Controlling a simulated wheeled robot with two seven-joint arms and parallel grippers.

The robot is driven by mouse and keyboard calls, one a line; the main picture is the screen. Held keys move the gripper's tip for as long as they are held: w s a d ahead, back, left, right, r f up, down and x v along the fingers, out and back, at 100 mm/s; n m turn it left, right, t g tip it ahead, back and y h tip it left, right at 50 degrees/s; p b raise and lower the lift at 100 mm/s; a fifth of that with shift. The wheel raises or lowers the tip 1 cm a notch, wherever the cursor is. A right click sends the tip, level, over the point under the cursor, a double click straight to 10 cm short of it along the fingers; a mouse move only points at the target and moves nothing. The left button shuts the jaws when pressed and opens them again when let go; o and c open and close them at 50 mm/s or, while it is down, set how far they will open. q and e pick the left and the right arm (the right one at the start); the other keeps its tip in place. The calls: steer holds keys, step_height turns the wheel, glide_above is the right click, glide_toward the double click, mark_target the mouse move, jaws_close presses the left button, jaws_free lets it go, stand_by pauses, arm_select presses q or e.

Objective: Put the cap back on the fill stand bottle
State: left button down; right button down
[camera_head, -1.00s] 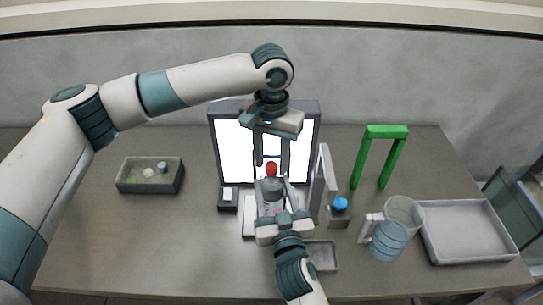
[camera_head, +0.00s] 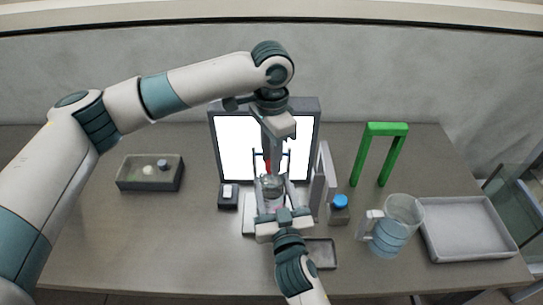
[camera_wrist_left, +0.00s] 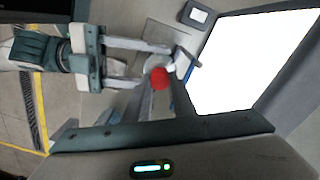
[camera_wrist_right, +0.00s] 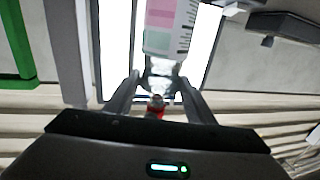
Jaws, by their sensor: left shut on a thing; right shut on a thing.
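The clear bottle (camera_head: 272,188) stands upright in front of the lit panel. My right gripper (camera_head: 275,207) is shut on its body from the front; the bottle also shows between its fingers in the right wrist view (camera_wrist_right: 160,84). The red cap (camera_head: 267,166) is at the bottle's top, and in the left wrist view the cap (camera_wrist_left: 159,77) lies between my left fingers. My left gripper (camera_head: 269,160) points down from above, shut on the cap. The fingers partly hide the cap and the neck; I cannot tell whether the cap is seated.
A grey upright plate (camera_head: 319,182) and a blue-topped bottle (camera_head: 339,210) stand close on the right. Further right are a green arch (camera_head: 387,130), a clear jug (camera_head: 389,236) and a grey tray (camera_head: 470,260). A small bin (camera_head: 150,187) is at the left.

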arm_select(q)
steer(key=m, duration=0.6)
steer(key=shift+m, duration=0.4)
steer(key=c, duration=1.5)
jaws_free()
steer(key=shift+r, duration=2.25)
steer(key=shift+c, duration=0.4)
steer(key=shift+r+n, duration=0.75)
steer(key=shift+n, duration=0.45)
steer(key=shift+r+n, duration=0.5)
steer(key=shift+n, duration=0.35)
steer(key=shift+r+n, duration=0.45)
steer(key=shift+n, duration=0.4)
